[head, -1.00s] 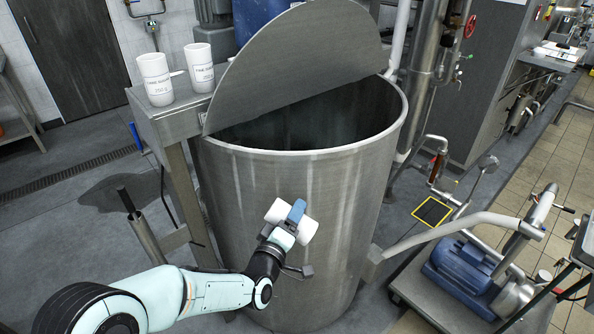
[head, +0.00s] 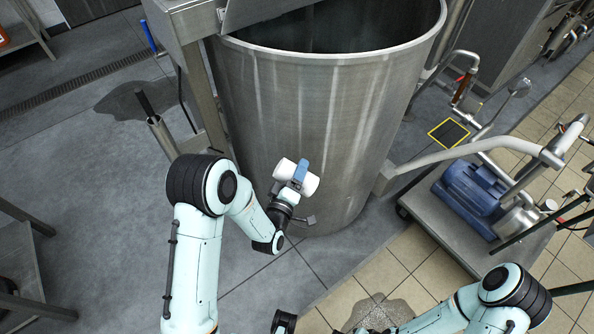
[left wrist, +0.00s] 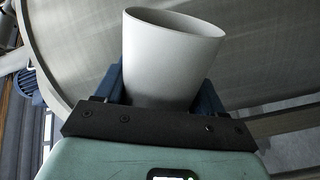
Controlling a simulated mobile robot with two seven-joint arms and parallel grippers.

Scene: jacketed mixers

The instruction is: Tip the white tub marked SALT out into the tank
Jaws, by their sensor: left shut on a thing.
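The white tub (head: 311,185) is in my left gripper (head: 299,173), whose blue fingers are shut around its middle. In the head view it lies slanted across the picture, in front of the tank wall and below the rim. The left wrist view shows the tub (left wrist: 170,60) with its round mouth at the top of the picture; its contents and any marking do not show. The steel tank (head: 330,120) stands behind it, open on top and dark inside. My right arm shows at the bottom right; its fingers are out of the picture.
A steel stand (head: 195,65) adjoins the tank's left side. A cart with a blue pump (head: 470,188) stands to the right, with a pipe running towards the tank. A post (head: 160,135) rises from the floor at left.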

